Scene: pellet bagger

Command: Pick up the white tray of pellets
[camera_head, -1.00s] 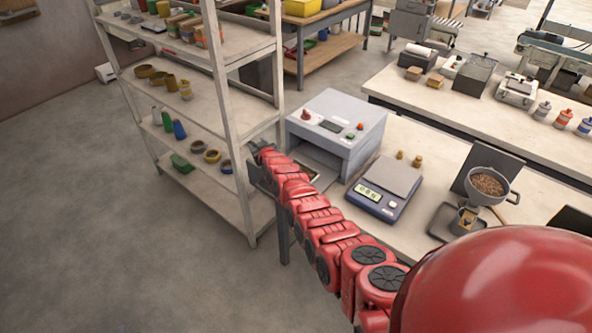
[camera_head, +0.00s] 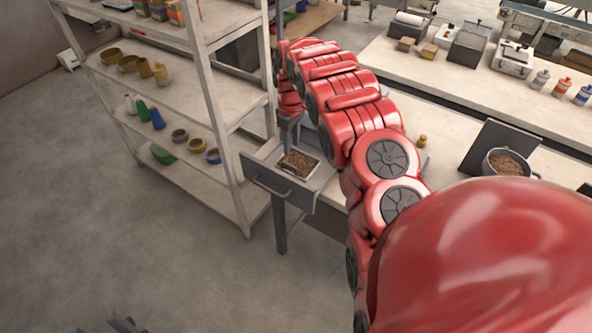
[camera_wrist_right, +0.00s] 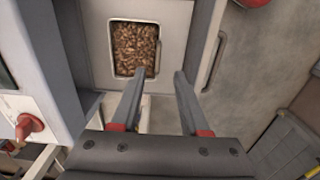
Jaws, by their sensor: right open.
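The white tray of pellets (camera_head: 312,172) sits inside the pulled-out drawer (camera_head: 300,193) of the grey machine. It holds brown pellets, and its pale rim also shows in the right wrist view (camera_wrist_right: 111,50). My right gripper (camera_head: 290,135) is above the drawer, pointing down at the back part of the tray. In the right wrist view its two fingers (camera_wrist_right: 157,82) are spread, with nothing between them, near the tray's edge. A dark piece at the bottom edge of the head view seems to be my left gripper (camera_head: 123,324); its jaws cannot be made out.
The drawer's front has a bar handle (camera_head: 270,188). A shelf rack (camera_head: 215,110) with cups and bottles stands close on the left. A pan of pellets (camera_head: 506,163) is on the bench at right. My right arm hides most of the machine and scale. The floor at left is clear.

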